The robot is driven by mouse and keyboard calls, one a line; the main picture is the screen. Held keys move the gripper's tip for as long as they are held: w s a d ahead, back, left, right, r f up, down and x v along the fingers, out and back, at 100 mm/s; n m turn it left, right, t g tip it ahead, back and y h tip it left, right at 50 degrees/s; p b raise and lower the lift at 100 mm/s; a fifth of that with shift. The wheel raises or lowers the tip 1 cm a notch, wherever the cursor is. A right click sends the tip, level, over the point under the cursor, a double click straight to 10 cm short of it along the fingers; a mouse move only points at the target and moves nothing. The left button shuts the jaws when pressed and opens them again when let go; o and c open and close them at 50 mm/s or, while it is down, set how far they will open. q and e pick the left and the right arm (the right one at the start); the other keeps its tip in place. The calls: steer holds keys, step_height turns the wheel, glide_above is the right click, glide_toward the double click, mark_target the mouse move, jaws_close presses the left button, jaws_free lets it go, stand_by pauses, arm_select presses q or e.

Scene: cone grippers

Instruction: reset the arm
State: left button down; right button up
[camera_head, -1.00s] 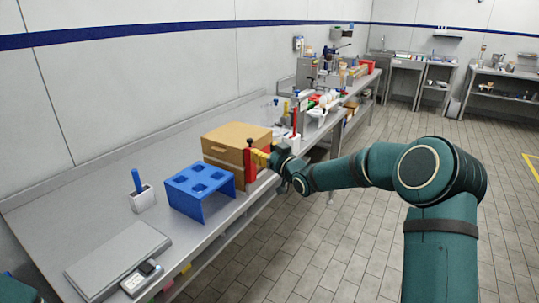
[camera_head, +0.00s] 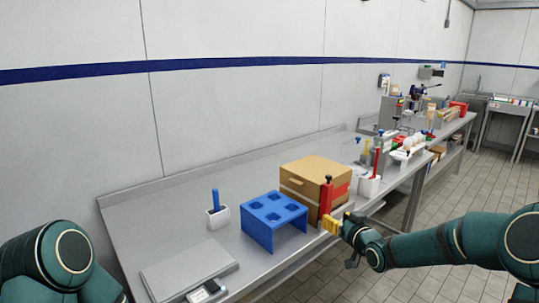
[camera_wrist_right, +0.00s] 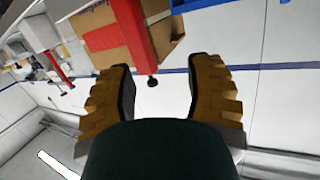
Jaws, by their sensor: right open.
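My right gripper (camera_head: 333,222) has yellow fingers and is at the front edge of the long steel bench (camera_head: 180,215). In the right wrist view the fingers (camera_wrist_right: 163,85) stand wide apart with nothing gripped between them. An upright red tool (camera_head: 327,196) stands just beyond the fingertips, in front of a cardboard box (camera_head: 303,172). The red tool also shows in the right wrist view (camera_wrist_right: 133,40), its dark knob appearing between the fingers. I cannot tell whether a finger touches it. My left arm shows at the lower left of the head view; its gripper is out of view.
A blue rack (camera_head: 259,232) with square holes stands left of the box. Further left are a white holder (camera_head: 218,218) with a blue-handled tool and a flat scale (camera_head: 188,270). White holders and bins crowd the bench to the right. Open floor lies at the right.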

steer(key=s+a+f+m+g, duration=0.1)
steer(key=s+a+f+g, duration=0.45)
steer(key=s+f, duration=0.65)
steer(key=s+a+f+m+g, duration=0.2)
steer(key=s+a+f+g, duration=0.3)
steer(key=s+f, duration=0.65)
steer(key=s+a+f+g, duration=0.1)
steer(key=s+f, duration=0.2)
steer(key=s, duration=0.3)
steer(key=s+a+f+g, duration=0.2)
steer(key=s+f, duration=0.1)
steer(key=s, duration=0.3)
steer(key=shift+s+h, duration=0.15)
steer(key=shift+h, duration=0.15)
